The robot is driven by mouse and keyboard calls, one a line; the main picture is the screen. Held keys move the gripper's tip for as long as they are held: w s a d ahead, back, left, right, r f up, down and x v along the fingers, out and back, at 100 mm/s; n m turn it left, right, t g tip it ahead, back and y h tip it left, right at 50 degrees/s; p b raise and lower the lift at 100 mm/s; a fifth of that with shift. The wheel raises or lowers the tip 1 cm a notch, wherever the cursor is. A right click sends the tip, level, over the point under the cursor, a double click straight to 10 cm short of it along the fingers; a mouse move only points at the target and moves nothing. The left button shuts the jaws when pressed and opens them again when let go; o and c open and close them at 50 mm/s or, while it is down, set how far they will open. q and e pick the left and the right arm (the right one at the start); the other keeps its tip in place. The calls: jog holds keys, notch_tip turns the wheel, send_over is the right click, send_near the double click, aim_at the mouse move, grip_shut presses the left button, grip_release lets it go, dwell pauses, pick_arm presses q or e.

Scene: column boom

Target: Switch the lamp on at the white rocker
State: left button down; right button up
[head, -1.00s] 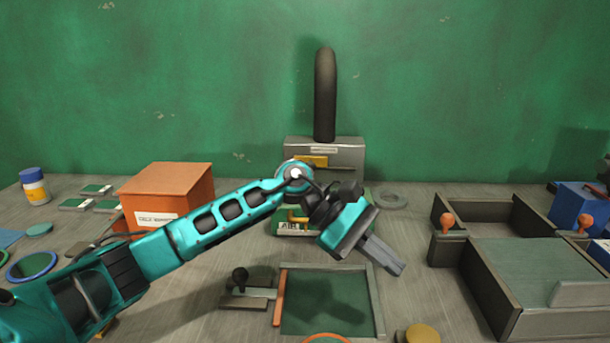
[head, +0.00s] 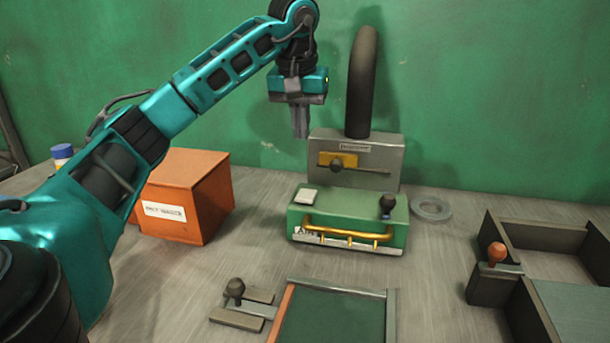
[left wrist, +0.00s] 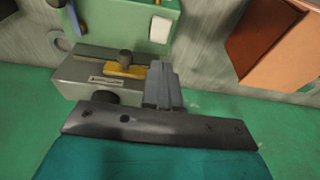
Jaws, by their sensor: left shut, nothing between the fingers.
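The white rocker (head: 306,196) is a small pale switch on the top left of a green box (head: 345,206) with a brass rail on its front. In the left wrist view the rocker (left wrist: 160,29) sits on the green box (left wrist: 118,18). My left gripper (head: 300,136) is shut and empty. It points down, above and slightly behind the rocker, clear of it. In the left wrist view my left gripper (left wrist: 162,64) shows beside the yellow slider. No lamp can be made out for certain. My right gripper is not in view.
A grey housing (head: 388,172) with a yellow slider and a black curved pipe (head: 362,85) stands behind the green box. An orange box (head: 186,196) stands to the left. A dark knob (head: 387,206) is on the green box's right. A grey ring (head: 431,209) lies right.

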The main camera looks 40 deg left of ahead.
pick_arm(q)
jog(key=b, duration=0.2)
send_near(305, 197)
jog(key=x, duration=0.5)
jog(key=shift+w+a+f, duration=0.1)
jog(key=shift+w+a, duration=0.05)
jog(key=shift+f, duration=0.5)
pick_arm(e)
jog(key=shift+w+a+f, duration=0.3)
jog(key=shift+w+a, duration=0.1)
